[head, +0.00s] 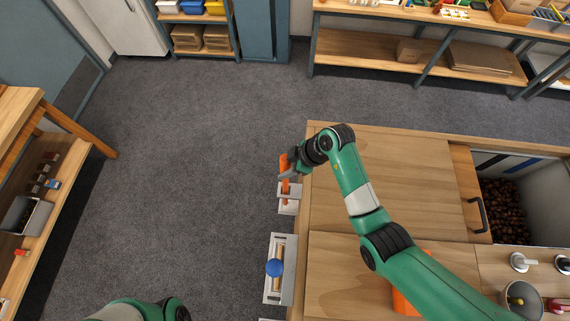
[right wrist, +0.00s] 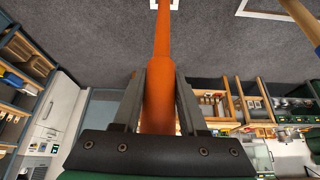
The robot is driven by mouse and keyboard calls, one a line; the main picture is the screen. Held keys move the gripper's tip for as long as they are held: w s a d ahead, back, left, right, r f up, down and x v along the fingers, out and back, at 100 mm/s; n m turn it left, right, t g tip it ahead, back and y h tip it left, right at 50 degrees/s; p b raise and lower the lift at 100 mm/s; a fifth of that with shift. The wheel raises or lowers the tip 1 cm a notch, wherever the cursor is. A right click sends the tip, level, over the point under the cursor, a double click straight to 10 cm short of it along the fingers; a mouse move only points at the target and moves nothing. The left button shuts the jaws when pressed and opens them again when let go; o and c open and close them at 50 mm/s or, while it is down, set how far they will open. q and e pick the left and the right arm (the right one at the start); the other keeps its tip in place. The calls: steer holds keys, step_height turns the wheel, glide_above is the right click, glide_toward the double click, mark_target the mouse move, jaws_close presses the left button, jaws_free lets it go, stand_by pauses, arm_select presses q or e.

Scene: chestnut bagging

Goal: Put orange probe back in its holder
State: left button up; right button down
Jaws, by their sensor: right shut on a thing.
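The orange probe (head: 284,167) is upright in my right gripper (head: 291,172), at the left edge of the wooden counter. In the right wrist view the probe (right wrist: 162,80) lies between both fingers of my right gripper (right wrist: 161,95), which are shut on it. Its narrow end reaches toward a white bracket (right wrist: 164,4) at the top of that view. In the head view a white holder (head: 288,198) on the counter's side is just below the probe. I cannot tell whether the probe's tip is inside it. My left gripper is not in view; only part of my left arm shows.
A second white holder (head: 280,268) with a blue-knobbed tool (head: 274,267) is further down the counter's side. The wooden counter (head: 390,160) lies under my right arm, with a bin of chestnuts (head: 505,205) at right. The grey floor (head: 190,150) to the left is clear.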

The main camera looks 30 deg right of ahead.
steer(key=shift+f+b, duration=0.7)
steer(key=shift+f, duration=1.45)
steer(key=shift+c, duration=1.8)
jaws_free()
step_height(320, 180, up, 5)
steer(key=p, duration=0.5)
steer(key=shift+r, duration=2.5)
